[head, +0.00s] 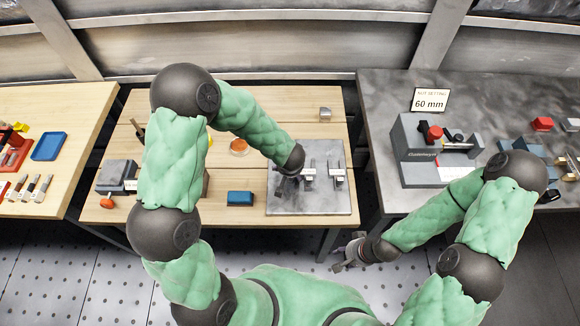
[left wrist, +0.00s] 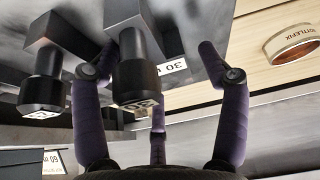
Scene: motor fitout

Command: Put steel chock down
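A grey plate (head: 310,203) at that table's right carries two upright clamp-like fittings (head: 338,174). My left gripper (head: 286,185) is low over the plate's left side, beside the nearer fitting and mostly hidden by its arm. In the left wrist view its purple fingers (left wrist: 160,75) are spread apart around and below a dark cylinder (left wrist: 140,80); I see no chock between them. My right gripper (head: 342,256) hangs empty and open in the gap between tables.
A blue block (head: 240,198) and an orange round tin (head: 239,147) lie on the wooden table. The wooden table's back is mostly clear.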

